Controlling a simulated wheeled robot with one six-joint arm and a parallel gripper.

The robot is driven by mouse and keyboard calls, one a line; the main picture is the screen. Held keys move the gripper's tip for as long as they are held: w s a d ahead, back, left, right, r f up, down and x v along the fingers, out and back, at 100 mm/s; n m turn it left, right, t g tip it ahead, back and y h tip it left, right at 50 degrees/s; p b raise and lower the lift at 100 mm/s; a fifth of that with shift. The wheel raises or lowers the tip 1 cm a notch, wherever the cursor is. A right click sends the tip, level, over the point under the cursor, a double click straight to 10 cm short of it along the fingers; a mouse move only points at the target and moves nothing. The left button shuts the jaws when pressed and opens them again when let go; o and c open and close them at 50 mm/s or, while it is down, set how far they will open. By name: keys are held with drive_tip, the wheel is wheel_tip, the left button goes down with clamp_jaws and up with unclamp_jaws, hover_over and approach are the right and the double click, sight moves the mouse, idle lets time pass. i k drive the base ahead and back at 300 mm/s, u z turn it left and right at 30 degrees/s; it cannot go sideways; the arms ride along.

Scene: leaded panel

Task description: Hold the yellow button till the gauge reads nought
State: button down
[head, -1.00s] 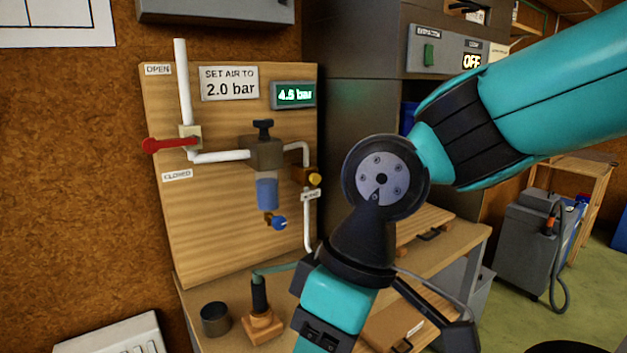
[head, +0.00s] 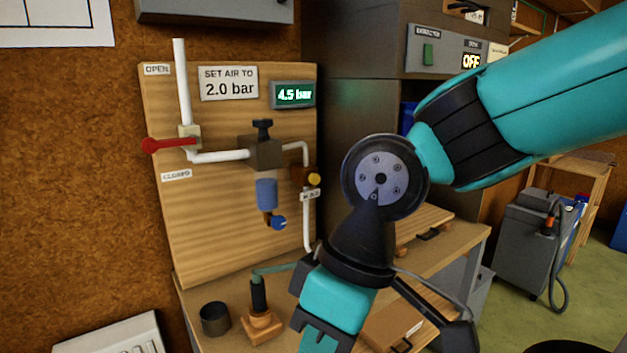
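The yellow button (head: 314,179) sits on a small brass fitting on the white pipe, at the right edge of the wooden panel (head: 215,235). Nothing visibly touches it. The gauge (head: 293,95) above it is lit green and reads 4.5 bar. A red lever (head: 165,145) on the left valve points left, across the upright pipe. My arm comes in from the right and bends down in front of the bench, right of and below the button.
A sign (head: 229,84) says SET AIR TO 2.0 bar. A regulator (head: 264,150) with a black knob, a blue bowl (head: 267,192) and a blue knob (head: 279,223) hang left of the button. The bench holds a dark cup (head: 215,318) and a wooden-based stand (head: 262,325).

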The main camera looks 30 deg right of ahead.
sight(315, 178)
drive_tip(key=z, duration=1.2)
drive_tip(key=i, duration=0.35)
drive_tip(key=u, duration=1.85)
